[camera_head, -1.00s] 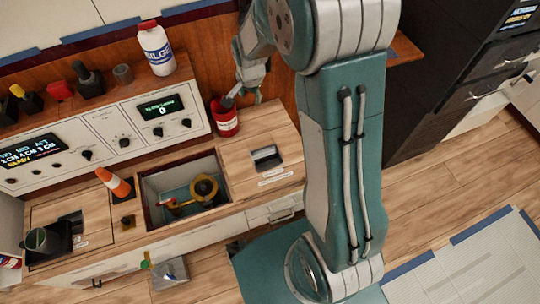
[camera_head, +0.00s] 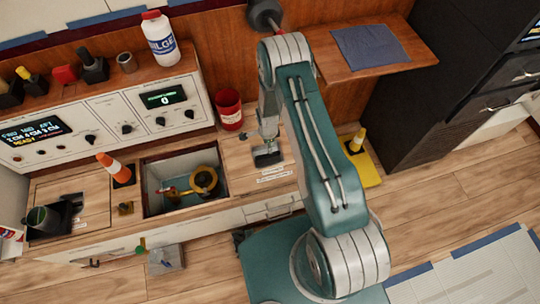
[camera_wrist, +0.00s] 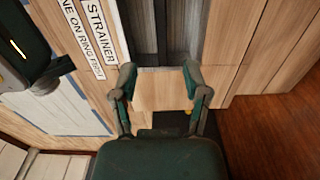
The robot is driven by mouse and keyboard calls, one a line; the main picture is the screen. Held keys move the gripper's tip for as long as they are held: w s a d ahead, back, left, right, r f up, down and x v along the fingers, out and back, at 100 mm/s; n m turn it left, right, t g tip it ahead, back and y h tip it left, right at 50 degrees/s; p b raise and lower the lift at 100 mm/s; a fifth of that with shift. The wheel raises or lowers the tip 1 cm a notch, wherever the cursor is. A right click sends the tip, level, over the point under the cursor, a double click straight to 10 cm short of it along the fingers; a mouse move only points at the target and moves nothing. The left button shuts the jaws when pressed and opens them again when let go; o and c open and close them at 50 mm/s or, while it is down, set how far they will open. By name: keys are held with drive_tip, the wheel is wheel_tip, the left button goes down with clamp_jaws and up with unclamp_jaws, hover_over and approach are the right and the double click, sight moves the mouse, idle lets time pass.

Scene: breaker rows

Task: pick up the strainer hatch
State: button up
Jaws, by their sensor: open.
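The strainer hatch (camera_head: 238,168) is a pale wooden panel set in the counter, right of an open well, with a dark recessed pull and a white label. It lies closed in place. In the wrist view, the label reads "STRAINER" and the wooden panel (camera_wrist: 120,40) surrounds the dark recess (camera_wrist: 165,28). My gripper (camera_wrist: 160,75) is open and empty, with its two fingers spread at the near edge of the recess. In the head view, my gripper (camera_head: 267,138) is just above the recess. I cannot tell whether the fingertips touch it.
The open well (camera_head: 150,200) holds a yellow ring-shaped part (camera_head: 204,180). An orange cone (camera_head: 116,168) stands left of it. A red bucket (camera_head: 229,108) stands behind the hatch. A control console (camera_head: 100,120) backs the counter, and a wooden shelf (camera_head: 345,48) juts out at right.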

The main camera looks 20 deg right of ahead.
sight(268, 154)
drive_tip(key=f, duration=0.4)
drive_tip(key=shift+a, duration=0.3)
drive_tip(key=shift+d+f, duration=0.2)
drive_tip(key=shift+f, duration=0.7)
wheel_tip(268, 154, down, 4)
drive_tip(key=shift+w+r, duration=0.1)
drive_tip(key=shift+r, duration=0.1)
drive_tip(key=shift+a+f, duration=0.1)
drive_tip(key=shift+f, duration=0.35)
clamp_jaws()
drive_tip(key=shift+w, duration=0.1)
